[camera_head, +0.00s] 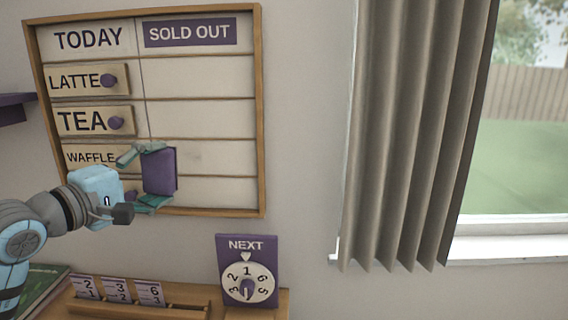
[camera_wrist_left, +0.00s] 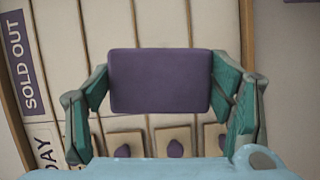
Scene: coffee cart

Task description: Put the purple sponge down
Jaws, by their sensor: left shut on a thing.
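The purple sponge (camera_head: 160,171) is a rectangular block held in my left gripper (camera_head: 143,178), in front of the lower part of the menu board. In the left wrist view the sponge (camera_wrist_left: 160,80) sits between the two green fingers of the left gripper (camera_wrist_left: 160,88), which are shut on its two short sides. The board (camera_head: 205,197) lies behind it; I cannot tell whether the sponge touches it. Part of the WAFFLE plate (camera_head: 88,156) is hidden by the gripper. My right gripper is not in view.
LATTE (camera_head: 72,81) and TEA (camera_head: 80,121) plates with purple knobs are on the board's left column. Below, a wooden ledge (camera_head: 190,309) holds a card rack (camera_head: 140,305) and a purple NEXT dial (camera_head: 247,270). A grey curtain (camera_head: 410,130) hangs at the right.

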